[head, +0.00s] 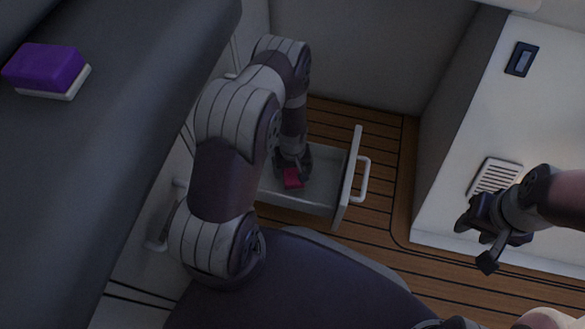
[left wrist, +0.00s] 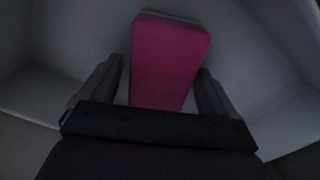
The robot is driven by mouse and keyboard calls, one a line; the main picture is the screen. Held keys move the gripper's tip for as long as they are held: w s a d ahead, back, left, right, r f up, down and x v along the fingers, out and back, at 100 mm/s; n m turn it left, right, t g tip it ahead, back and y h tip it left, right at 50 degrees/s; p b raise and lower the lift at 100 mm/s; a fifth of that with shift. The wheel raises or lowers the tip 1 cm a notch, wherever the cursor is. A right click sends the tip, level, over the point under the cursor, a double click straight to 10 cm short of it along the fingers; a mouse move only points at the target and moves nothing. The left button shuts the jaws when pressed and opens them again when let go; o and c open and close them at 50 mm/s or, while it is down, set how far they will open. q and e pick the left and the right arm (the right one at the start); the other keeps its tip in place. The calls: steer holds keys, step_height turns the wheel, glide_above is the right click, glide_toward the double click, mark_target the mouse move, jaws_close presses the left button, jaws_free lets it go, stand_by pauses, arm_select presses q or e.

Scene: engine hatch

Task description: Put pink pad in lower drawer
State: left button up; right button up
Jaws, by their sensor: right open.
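The pink pad (head: 292,178) is inside the pulled-out drawer (head: 323,192), low above the floor. It also shows in the left wrist view (left wrist: 168,55), with the pale drawer inside around it. My left gripper (head: 290,166) reaches down into the drawer at the pad. In the left wrist view its two fingers (left wrist: 160,82) stand on either side of the pad, with narrow gaps beside it, so it looks open. The near end of the pad is hidden behind the gripper body. My right gripper (head: 474,243) is open and empty at the right, away from the drawer.
A purple and white sponge-like block (head: 46,69) lies on the dark seat top at upper left. The drawer front has a white handle (head: 362,179). A white cabinet with a vent (head: 494,176) stands at right. Wooden floor (head: 385,140) lies bare between.

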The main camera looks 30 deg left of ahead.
arm_select(q)
step_height(320, 180, up, 26)
steer(key=w+d+m+p, duration=0.1)
steer(key=d+m+p, duration=0.15)
steer(key=p, duration=0.55)
steer(key=s+d+r+m, duration=0.2)
steer(key=s+r, duration=0.3)
steer(key=r, duration=0.2)
steer(key=s+d+r+m+t, duration=0.1)
steer(key=s+r+m, duration=0.2)
steer(key=s+r, duration=0.3)
steer(key=shift+d+r, duration=0.35)
steer(key=shift+r, duration=0.15)
